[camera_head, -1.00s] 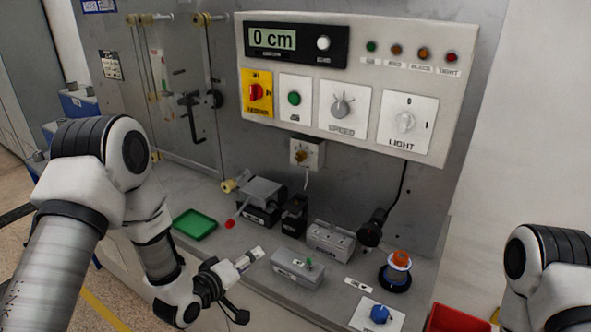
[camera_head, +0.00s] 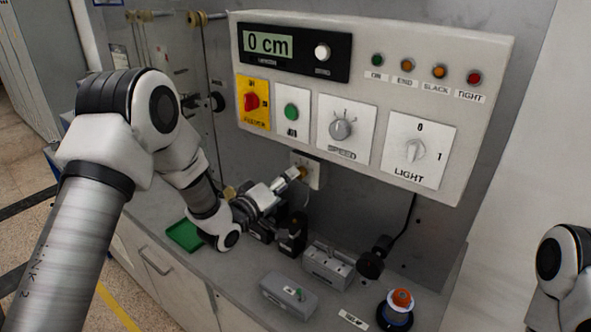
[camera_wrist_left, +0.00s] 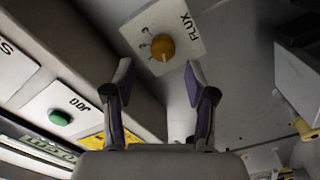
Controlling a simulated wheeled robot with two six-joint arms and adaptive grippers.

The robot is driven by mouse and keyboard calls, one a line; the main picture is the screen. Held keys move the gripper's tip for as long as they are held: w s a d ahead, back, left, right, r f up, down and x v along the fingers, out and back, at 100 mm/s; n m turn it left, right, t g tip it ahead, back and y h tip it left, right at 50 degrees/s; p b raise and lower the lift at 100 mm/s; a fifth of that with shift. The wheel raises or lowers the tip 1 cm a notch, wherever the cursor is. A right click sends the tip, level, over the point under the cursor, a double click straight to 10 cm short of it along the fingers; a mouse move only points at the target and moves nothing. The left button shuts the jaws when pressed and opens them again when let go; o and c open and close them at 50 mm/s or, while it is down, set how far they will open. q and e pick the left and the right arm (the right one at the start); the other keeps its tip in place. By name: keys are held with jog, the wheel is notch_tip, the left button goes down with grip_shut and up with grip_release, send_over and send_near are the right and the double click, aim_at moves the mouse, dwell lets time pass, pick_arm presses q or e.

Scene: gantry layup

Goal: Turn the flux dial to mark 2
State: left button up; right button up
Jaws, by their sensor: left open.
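The flux dial is a round orange-brown knob (camera_wrist_left: 163,47) on a pale plate labelled FLUX (camera_wrist_left: 186,38), seen tilted in the left wrist view. Small marks lie to the left of the knob; I cannot read their numbers. In the head view the plate (camera_head: 314,175) hangs below the control panel, and my gripper partly covers it. My left gripper (camera_wrist_left: 157,76) is open and empty. Its fingertips point at the knob, one to each side in the wrist view, with the knob appearing just beyond them. In the head view the left gripper (camera_head: 294,176) is right at the dial.
The control panel (camera_head: 465,138) overhangs just above the dial; its green button (camera_wrist_left: 60,118) shows in the wrist view. Below are grey blocks (camera_head: 328,268), a black plug (camera_head: 371,264), an orange-topped button (camera_head: 401,298) and a green tray (camera_head: 185,235).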

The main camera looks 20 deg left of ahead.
pick_arm(q)
jog(key=x, duration=0.2)
jog(key=f+x, duration=0.1)
jog(key=x, duration=0.2)
jog(key=shift+s+d+p, duration=0.1)
jog(key=shift+d+p, duration=0.1)
jog(key=shift+p, duration=0.1)
jog(key=shift+s+a+r, duration=0.1)
jog(key=shift+s+a, duration=0.1)
jog(key=shift+s+r, duration=0.1)
jog(key=shift+s, duration=0.1)
jog(key=c, duration=0.4)
grip_shut()
pick_arm(e)
jog(key=shift+w+d+r, duration=0.1)
jog(key=shift+w+r, duration=0.15)
jog(key=shift+r, duration=0.15)
